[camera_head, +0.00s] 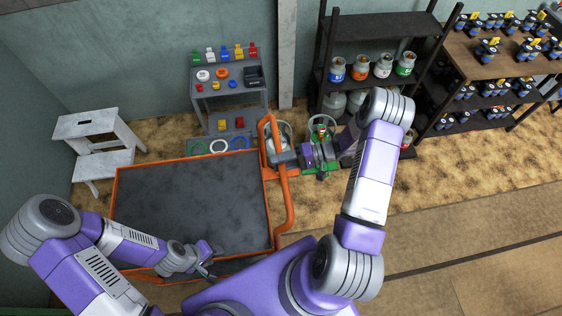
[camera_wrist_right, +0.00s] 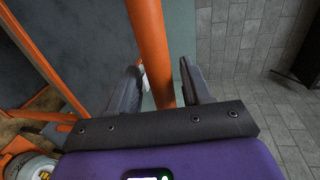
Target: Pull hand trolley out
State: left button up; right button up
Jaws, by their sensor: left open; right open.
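The hand trolley (camera_head: 190,205) has a dark grey bed with an orange rim. Its orange tubular handle (camera_head: 287,205) rises at the right end of the bed. My right gripper (camera_head: 283,158) is at the handle with its fingers open. In the right wrist view the orange handle bar (camera_wrist_right: 150,45) passes between the two fingers (camera_wrist_right: 163,92), one on each side. I cannot tell whether either finger touches it. My left gripper (camera_head: 208,264) is open and empty over the trolley's near edge, low in the head view.
A white step stool (camera_head: 92,145) stands left of the trolley. A grey tool rack (camera_head: 228,100) is behind it. A gas cylinder (camera_head: 277,132) stands close behind the handle. A dark shelf (camera_head: 350,30) and a wooden table (camera_head: 500,55) line the back right. The floor at right is clear.

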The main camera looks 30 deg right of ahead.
jog(key=v, duration=0.7)
jog(key=shift+s+d+b, duration=0.15)
jog(key=shift+d+b, duration=0.15)
jog(key=shift+b, duration=0.05)
